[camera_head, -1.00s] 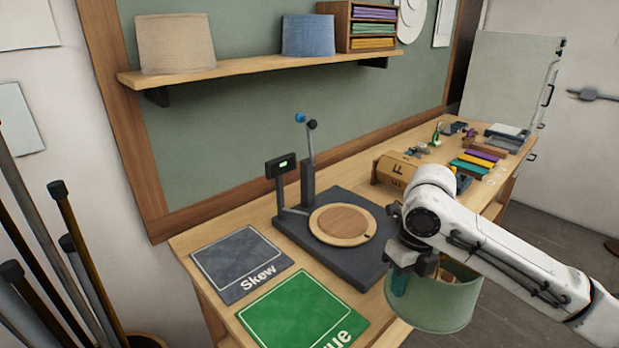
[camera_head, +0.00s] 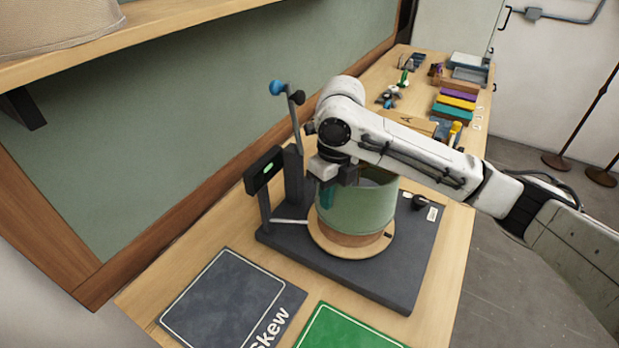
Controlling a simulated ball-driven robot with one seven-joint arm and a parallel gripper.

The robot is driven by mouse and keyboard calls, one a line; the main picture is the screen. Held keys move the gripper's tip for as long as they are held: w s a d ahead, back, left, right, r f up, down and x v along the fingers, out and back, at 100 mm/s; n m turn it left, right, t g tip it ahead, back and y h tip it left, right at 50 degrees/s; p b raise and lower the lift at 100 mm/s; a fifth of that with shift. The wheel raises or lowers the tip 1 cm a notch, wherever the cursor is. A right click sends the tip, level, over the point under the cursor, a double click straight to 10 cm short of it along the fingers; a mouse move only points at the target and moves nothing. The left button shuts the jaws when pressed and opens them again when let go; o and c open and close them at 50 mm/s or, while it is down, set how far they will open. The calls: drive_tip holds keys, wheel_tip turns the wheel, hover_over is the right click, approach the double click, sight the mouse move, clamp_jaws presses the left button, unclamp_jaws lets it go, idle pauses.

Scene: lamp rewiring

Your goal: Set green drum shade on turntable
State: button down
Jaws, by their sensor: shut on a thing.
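The green drum shade (camera_head: 358,210) is upright over the round wooden turntable (camera_head: 330,244), roughly centred on it. Its lower edge is at or just above the disc; I cannot tell whether it touches. My gripper (camera_head: 327,192) is shut on the shade's left rim, pointing down. My arm hides much of the shade's top opening. The turntable sits on a dark base plate (camera_head: 385,281) with a post and a small green-lit display (camera_head: 264,169) at its left.
A dark Skew mat (camera_head: 230,305) and a green mat (camera_head: 345,330) lie in front of the base plate. An upright lever with blue and black knobs (camera_head: 287,91) stands close left of my arm. Coloured blocks (camera_head: 455,103) and small parts lie at the bench's far end.

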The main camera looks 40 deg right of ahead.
drive_tip(key=shift+w+f, duration=0.15)
drive_tip(key=shift+w, duration=0.1)
drive_tip(key=shift+f+b, duration=2.35)
drive_tip(key=shift+f, duration=0.65)
drive_tip(key=shift+f+b, duration=0.25)
drive_tip(key=shift+b, duration=0.1)
drive_tip(key=c, duration=0.7)
unclamp_jaws()
drive_tip(key=shift+r+p, duration=2.85)
drive_tip(key=shift+r, duration=1.2)
